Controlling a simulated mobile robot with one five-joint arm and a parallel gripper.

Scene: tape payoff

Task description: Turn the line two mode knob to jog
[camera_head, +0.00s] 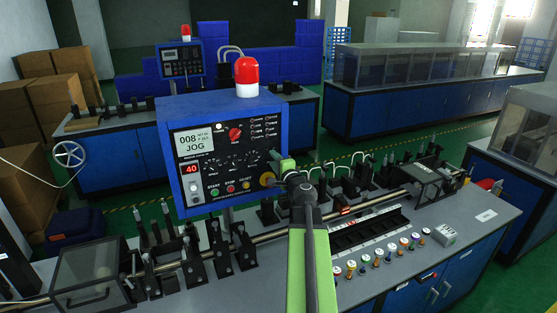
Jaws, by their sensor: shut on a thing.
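The blue control panel (222,150) stands in front of me, left of my gripper. Its small screen (194,140) reads 008 and JOG. A red number display (190,169) below it reads 40. A red knob (235,133) sits at the upper middle of the panel face, with several small black knobs below it. My gripper (275,167) is at the lower right of the panel face, shut on what seems to be the mode knob. The fingers and wrist hide that knob, so its pointer cannot be seen. A yellow-ringed button (267,180) shows just below the fingers.
A red beacon (246,77) stands on top of the panel. The grey bench (440,228) behind my arm carries a long rod, black brackets and several coloured spools (377,253). A second blue panel (181,60) stands further back. Cardboard boxes (55,100) are stacked at left.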

